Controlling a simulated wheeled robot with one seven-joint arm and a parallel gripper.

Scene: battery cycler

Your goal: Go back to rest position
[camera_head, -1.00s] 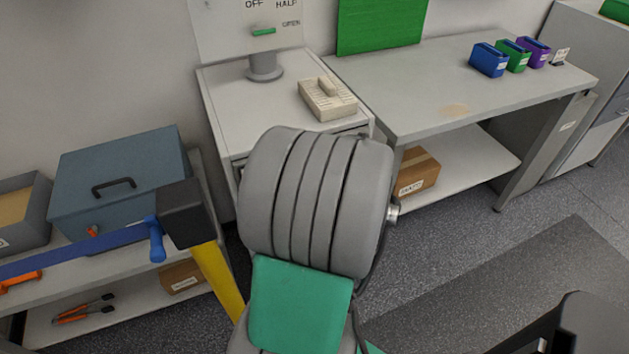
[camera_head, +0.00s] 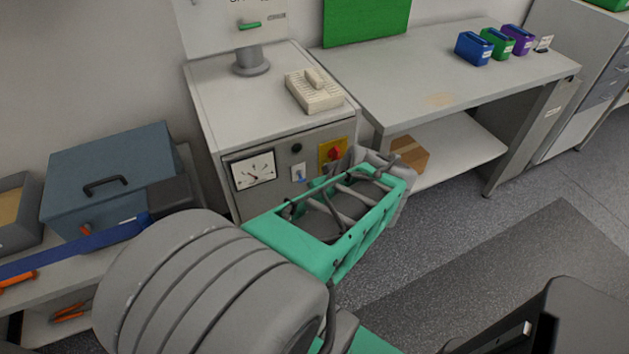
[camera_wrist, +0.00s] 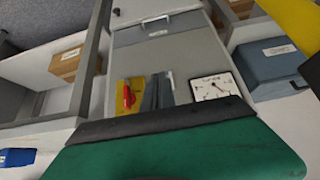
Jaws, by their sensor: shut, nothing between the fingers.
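My gripper (camera_wrist: 158,92) shows in the wrist view as two grey fingers side by side, shut and empty. Behind them in that view is the front of the cycler cabinet, with a red knob on a yellow plate (camera_wrist: 129,97) and a white dial gauge (camera_wrist: 214,87). In the head view my arm reaches toward the cabinet (camera_head: 215,78), and its end covers part of the front. The gauge (camera_head: 254,170), a small switch (camera_head: 298,173) and the red knob (camera_head: 335,154) show there. I cannot tell the gap between fingers and panel.
A beige device (camera_head: 314,92) sits on the cabinet. A bench (camera_head: 400,90) with blue, green and purple bins stands right, a cardboard box (camera_head: 409,154) below. A blue-grey case (camera_head: 108,172) is on the left shelf. A blue bar (camera_head: 70,248) crosses there. Floor at right is open.

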